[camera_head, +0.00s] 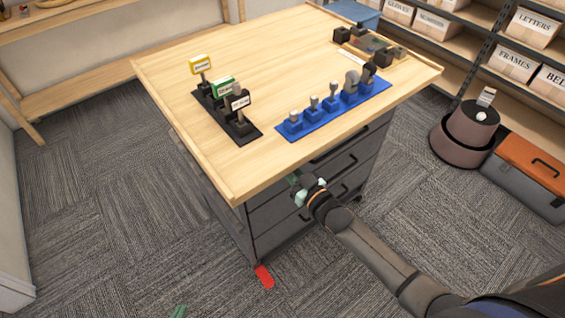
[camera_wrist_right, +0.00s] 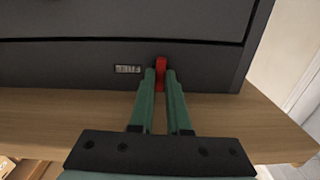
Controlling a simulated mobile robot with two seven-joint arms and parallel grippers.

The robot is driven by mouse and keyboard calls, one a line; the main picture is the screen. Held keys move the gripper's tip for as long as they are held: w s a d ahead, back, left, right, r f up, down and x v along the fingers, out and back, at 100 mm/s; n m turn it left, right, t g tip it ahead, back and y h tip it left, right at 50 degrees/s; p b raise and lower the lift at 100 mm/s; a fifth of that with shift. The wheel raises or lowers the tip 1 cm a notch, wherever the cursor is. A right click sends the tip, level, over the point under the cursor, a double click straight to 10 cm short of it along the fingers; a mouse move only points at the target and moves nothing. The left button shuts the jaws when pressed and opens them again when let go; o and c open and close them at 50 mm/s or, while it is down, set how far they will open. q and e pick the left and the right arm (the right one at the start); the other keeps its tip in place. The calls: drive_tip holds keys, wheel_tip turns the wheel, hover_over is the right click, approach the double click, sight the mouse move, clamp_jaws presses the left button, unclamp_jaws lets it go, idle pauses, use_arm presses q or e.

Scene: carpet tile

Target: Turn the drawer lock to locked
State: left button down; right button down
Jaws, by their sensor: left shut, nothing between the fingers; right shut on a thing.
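The dark grey drawer cabinet (camera_head: 330,168) stands under the wooden worktop. In the right wrist view, which is upside down, a small red lock tab (camera_wrist_right: 160,64) stands upright on the drawer front (camera_wrist_right: 80,60), beside a small label (camera_wrist_right: 127,69). My right gripper (camera_wrist_right: 160,78) has its green fingers shut on this tab. In the head view my right gripper (camera_head: 296,184) is at the drawer front just below the worktop edge, and the tab is hidden there. Only the green tips of my left gripper (camera_head: 178,313) show at the bottom edge, shut and empty, away from the cabinet.
The worktop (camera_head: 190,130) overhangs the drawers. It carries a black sign rack (camera_head: 240,137) and a blue tool holder (camera_head: 325,120). A red piece (camera_head: 264,276) is at the cabinet's foot. An orange toolbox (camera_head: 530,165) stands right. Carpet at left is clear.

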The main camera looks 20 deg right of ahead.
drive_tip(key=shift+n, duration=0.4)
drive_tip(key=c, duration=0.9)
unclamp_jaws()
drive_tip(key=v, duration=1.2)
drive_tip(key=shift+s+d, duration=0.1)
drive_tip(key=shift+s, duration=0.15)
drive_tip(key=s+a+f+g+h, duration=0.1)
drive_tip(key=s+f+g, duration=0.1)
drive_tip(key=s+f, duration=0.2)
drive_tip(key=s+a+f+m+g+h, duration=0.1)
drive_tip(key=s+f+g, duration=0.2)
drive_tip(key=s+f, duration=0.1)
drive_tip(key=s+a+f+m+g+h, duration=0.1)
drive_tip(key=s+f+g, duration=0.1)
drive_tip(key=s+f, duration=0.2)
drive_tip(key=shift+s+a+g+h, duration=0.15)
drive_tip(key=shift+s+h, duration=0.05)
drive_tip(key=shift+s, duration=0.25)
drive_tip(key=shift+s+a+g+h, duration=0.1)
drive_tip(key=shift+s+g+h, duration=0.1)
drive_tip(key=shift+s, duration=0.2)
